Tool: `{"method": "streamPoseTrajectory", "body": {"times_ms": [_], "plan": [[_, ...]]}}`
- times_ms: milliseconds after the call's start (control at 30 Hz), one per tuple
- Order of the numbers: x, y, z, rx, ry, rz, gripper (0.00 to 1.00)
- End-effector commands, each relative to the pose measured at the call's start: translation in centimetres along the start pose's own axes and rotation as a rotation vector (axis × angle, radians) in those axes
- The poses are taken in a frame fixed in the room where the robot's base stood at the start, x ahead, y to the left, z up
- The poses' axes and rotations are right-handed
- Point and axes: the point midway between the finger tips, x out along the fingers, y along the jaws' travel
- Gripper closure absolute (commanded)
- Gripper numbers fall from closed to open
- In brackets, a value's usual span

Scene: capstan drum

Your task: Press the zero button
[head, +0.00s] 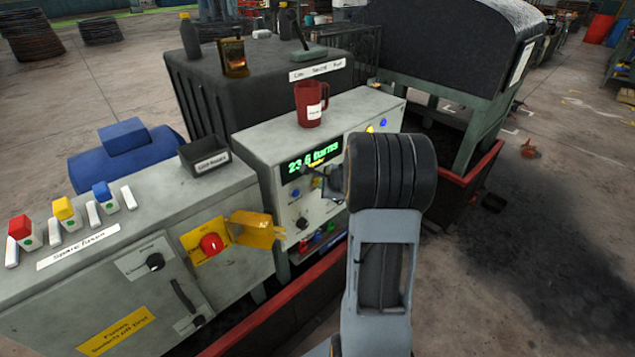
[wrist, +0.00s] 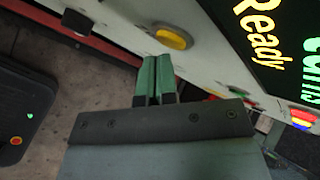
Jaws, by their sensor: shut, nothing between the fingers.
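The control panel (head: 262,160) has a lit display (head: 312,157) reading about "23.6 turns". In the wrist view the display (wrist: 262,40) also shows "Ready" in yellow. A round yellow button (wrist: 172,37) sits on the panel face just beyond my fingertips. My gripper (wrist: 156,62) is shut and empty, its green fingers together, pointing toward the panel close to that button. I cannot tell whether they touch. In the head view my gripper (head: 312,182) is in front of the panel below the display and hides part of it. A blue button (head: 295,193) shows to its left. No zero label is readable.
A red mug (head: 310,104) stands on the panel housing. A yellow bracket (head: 252,229) projects near a red knob (head: 211,244) on the left cabinet. A black knob (head: 302,222) is low on the panel. A red rail (head: 285,300) runs along the front. Open floor lies to the right.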

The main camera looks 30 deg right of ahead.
Motion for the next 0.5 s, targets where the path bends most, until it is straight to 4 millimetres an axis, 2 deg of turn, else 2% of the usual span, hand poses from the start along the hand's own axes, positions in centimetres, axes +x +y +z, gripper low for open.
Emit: {"method": "streamPoseTrajectory", "body": {"times_ms": [500], "plan": [[0.43, -0.3, 0.33, -0.001, 0.0, 0.0, 1.0]]}}
